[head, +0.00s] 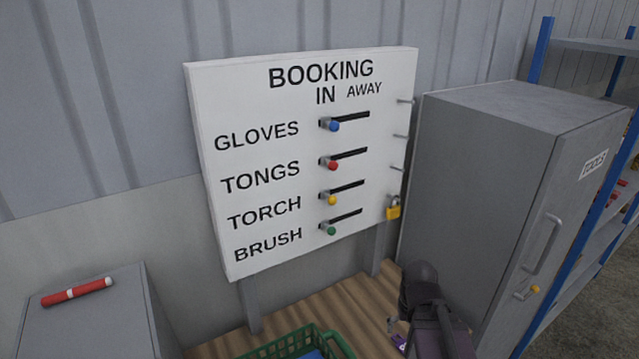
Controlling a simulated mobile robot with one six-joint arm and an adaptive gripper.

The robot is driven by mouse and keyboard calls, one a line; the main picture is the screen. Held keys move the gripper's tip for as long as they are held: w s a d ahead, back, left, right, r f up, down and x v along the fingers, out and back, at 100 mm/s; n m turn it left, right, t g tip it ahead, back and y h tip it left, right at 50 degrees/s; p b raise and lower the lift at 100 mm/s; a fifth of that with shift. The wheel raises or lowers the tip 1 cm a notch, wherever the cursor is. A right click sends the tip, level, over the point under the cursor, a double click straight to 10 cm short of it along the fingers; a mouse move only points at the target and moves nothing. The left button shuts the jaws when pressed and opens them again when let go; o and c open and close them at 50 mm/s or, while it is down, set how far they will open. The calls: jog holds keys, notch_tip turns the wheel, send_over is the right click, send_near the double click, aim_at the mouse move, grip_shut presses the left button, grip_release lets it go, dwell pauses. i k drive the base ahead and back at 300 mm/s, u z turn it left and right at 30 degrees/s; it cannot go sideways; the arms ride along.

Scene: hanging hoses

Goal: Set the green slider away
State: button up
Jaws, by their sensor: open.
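A white board (215,110) headed BOOKING stands upright against the wall. It has rows labelled GLOVES, TONGS, TORCH and BRUSH, and columns IN and AWAY. The green slider (331,231) is a round knob in the bottom row, BRUSH. It sits at the left end of its dark slot (348,217), under IN; the slot runs right and slightly up towards AWAY. A dark part of my arm (425,295) shows at the lower right, below the board and apart from the slider. I cannot make out the fingers of my gripper.
The blue (334,126), red (332,165) and yellow (331,200) sliders also sit at left. A yellow padlock (393,211) hangs at the board's right edge, below bare hooks. A grey cabinet (480,150) stands close right. A green basket (285,343) lies below.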

aim_at(331, 230)
jog(key=u, duration=0.35)
jog(key=k, duration=0.85)
jog(key=z, duration=0.25)
jog(key=i, duration=0.5)
jog(key=z, duration=0.05)
